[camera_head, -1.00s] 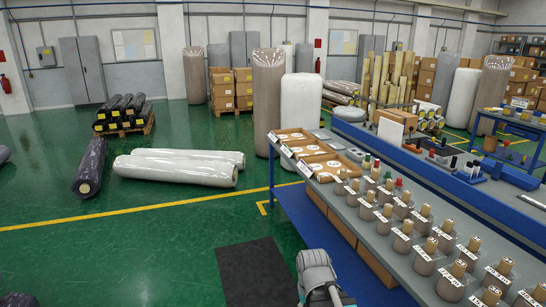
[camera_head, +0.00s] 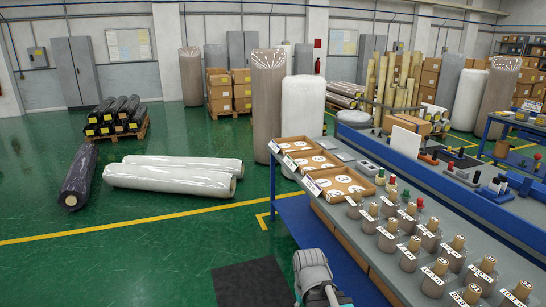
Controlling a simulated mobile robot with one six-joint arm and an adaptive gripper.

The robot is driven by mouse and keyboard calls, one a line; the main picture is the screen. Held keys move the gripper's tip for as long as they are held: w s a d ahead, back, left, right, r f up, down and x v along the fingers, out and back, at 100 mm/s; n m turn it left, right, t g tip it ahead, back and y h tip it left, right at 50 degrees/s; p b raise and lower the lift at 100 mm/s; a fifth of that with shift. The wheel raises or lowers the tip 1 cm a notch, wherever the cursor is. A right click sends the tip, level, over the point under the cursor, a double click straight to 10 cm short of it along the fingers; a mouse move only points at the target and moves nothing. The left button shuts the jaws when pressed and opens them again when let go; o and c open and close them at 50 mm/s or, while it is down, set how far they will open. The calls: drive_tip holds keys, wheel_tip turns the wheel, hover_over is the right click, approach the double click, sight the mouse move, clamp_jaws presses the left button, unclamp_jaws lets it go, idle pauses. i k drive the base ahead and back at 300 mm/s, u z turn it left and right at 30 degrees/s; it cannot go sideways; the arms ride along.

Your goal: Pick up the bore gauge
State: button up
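I cannot pick out the bore gauge with certainty; the small items on the workbench are too small to tell apart. The long grey workbench (camera_head: 340,150) runs along the right side. Several grey cylinders with tan tops and white labels (camera_head: 388,238) stand in rows on its near part. Small green- and red-topped items (camera_head: 391,184) stand behind them. Part of my arm (camera_head: 312,272) shows at the bottom centre, beside the bench. My gripper's fingers are not in view.
Open cardboard trays (camera_head: 341,181) with round white labels lie on the bench's far left part. A blue raised ledge (camera_head: 400,168) runs behind. White wrapped rolls (camera_head: 170,180) and a dark roll (camera_head: 80,176) lie on the green floor. Floor left of the bench is clear around a dark mat (camera_head: 255,283).

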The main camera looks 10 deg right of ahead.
sight(381, 171)
drive_tip(key=u, duration=0.05)
drive_tip(key=i, duration=1.15)
drive_tip(key=z, duration=1.15)
